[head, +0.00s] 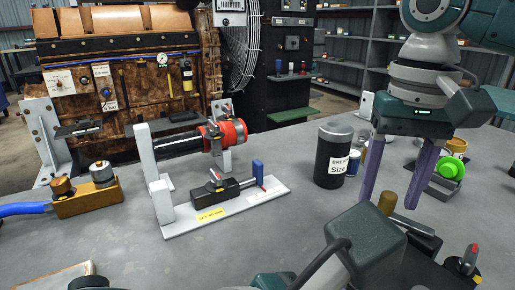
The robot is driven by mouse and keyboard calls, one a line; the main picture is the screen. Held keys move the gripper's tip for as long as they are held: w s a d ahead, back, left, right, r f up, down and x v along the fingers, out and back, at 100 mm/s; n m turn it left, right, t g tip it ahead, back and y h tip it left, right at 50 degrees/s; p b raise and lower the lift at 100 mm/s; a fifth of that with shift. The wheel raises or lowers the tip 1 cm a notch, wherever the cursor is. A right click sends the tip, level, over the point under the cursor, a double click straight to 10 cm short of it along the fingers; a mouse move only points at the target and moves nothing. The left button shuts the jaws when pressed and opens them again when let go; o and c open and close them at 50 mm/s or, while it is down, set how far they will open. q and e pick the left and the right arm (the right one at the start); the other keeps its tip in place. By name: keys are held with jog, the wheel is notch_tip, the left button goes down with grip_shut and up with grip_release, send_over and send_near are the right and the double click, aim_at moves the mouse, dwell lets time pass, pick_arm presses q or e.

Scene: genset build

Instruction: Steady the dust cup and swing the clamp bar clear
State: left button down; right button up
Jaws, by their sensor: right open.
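My right gripper (392,205) comes down from the upper right, open. Its two purple fingers point down on either side of a brass-coloured upright post (387,203), with no clear contact. A grey bar (412,227) runs from near this post to a dark block and looks like the clamp bar, the post standing at its end. My left gripper's dark grey body (365,242) is at the bottom, in front of this spot. Its fingers are hidden. I cannot pick out the dust cup for sure; the left gripper covers part of this area.
A white fixture (270,190) with a black clamp and blue handle stands mid-table. A black labelled canister (333,158) stands left of my right gripper. A bright green round part (451,168) lies to its right. A black knob with a red lever (467,260) is at lower right.

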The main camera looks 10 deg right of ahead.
aim_at(390, 194)
pick_arm(q)
jog(key=shift+a+f, duration=0.2)
jog(key=shift+f, duration=0.15)
pick_arm(e)
notch_tip(390, 194, up, 12)
dwell(0.5)
pick_arm(q)
jog(key=c, duration=1)
grip_release()
jog(key=o, duration=0.5)
jog(key=shift+d+r, duration=0.1)
jog(key=shift+r, duration=0.15)
